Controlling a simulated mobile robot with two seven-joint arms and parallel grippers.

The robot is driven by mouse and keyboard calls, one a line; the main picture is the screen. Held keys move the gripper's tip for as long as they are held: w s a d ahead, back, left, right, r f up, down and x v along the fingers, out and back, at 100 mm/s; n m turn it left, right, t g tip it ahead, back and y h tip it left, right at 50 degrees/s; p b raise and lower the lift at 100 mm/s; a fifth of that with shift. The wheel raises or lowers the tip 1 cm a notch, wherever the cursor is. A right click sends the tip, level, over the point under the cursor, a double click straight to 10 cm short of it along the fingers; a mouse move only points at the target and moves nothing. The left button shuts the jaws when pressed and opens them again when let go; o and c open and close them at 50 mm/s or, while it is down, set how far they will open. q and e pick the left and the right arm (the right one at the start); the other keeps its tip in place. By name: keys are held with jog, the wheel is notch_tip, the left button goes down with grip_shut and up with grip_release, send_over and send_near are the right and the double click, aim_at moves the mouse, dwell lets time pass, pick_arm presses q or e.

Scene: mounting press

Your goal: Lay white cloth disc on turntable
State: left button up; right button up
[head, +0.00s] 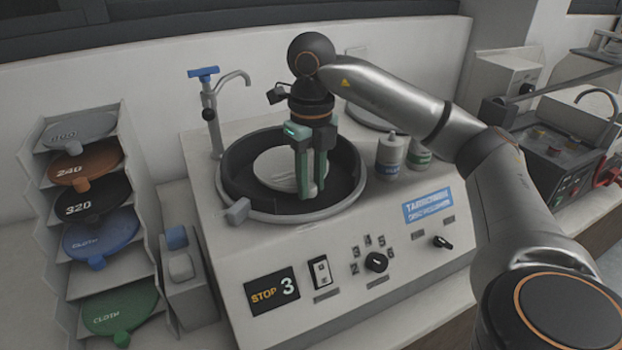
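The turntable bowl (232,172) has a dark inside and a grey rim, and is set in the top of the machine. A pale round disc (275,168) lies low in it; I cannot tell whether it is the white cloth disc or the bare turntable plate. My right gripper (311,190) points down into the bowl, over the right part of the pale disc. Its two green fingers stand apart with no object visible between them, and they hide part of the disc. I cannot tell if the tips touch it. My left gripper is not in view.
A rack (72,275) at left holds grey, brown, black, blue and green tabbed discs, with an empty-looking slot above the green one. A blue-handled tap (208,105) stands behind the bowl. Two bottles (391,155) stand right of it. The front panel (345,270) has knobs and switches.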

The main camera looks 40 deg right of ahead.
jog(key=o, duration=0.5)
jog(key=shift+r+p, duration=2.85)
jog(key=shift+r, duration=3.45)
jog(key=shift+s+f, duration=0.1)
jog(key=shift+s, duration=0.05)
